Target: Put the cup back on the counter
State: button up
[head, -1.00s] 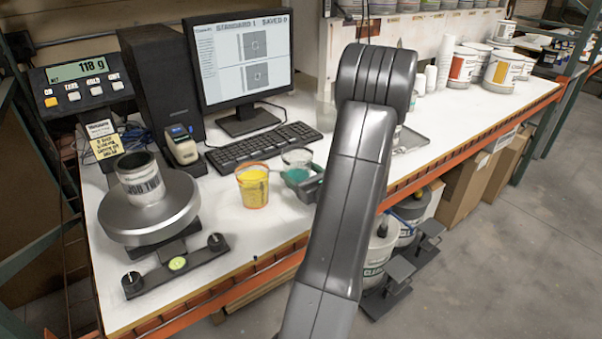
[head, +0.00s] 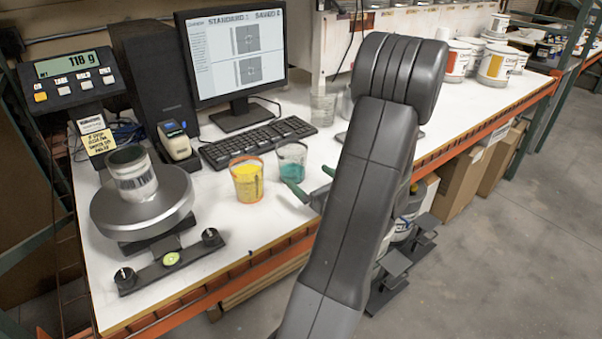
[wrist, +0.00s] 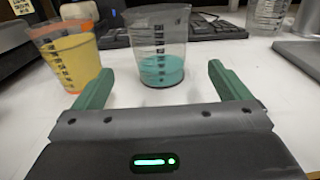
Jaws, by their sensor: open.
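A clear graduated cup with teal liquid (head: 291,161) stands upright on the white counter (head: 235,231), right of the cup with yellow liquid (head: 247,182). In the wrist view, the teal cup (wrist: 159,48) is just ahead, lined up between my fingers, with white counter under it. My gripper (head: 307,175) is open and empty, on the near right side of the teal cup. Its green fingers (wrist: 159,70) show apart in the wrist view, and the cup's base looks slightly beyond their tips. My arm hides part of the counter in the head view.
The yellow cup (wrist: 66,50) is close to my left finger in the wrist view. A keyboard (head: 258,141) lies behind the cups. A scale (head: 143,207) bearing a can (head: 134,178) stands at left. Another clear cup (head: 322,108) is farther back.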

aim_at(301, 167)
jog(key=shift+v, duration=2.25)
jog(key=p+x, duration=0.1)
jog(key=x, duration=1.1)
jog(key=shift+w+a, duration=0.15)
jog(key=shift+a, duration=0.05)
jog(key=shift+d+r, duration=0.15)
jog(key=shift+r, duration=0.6)
jog(key=shift+f, duration=0.15)
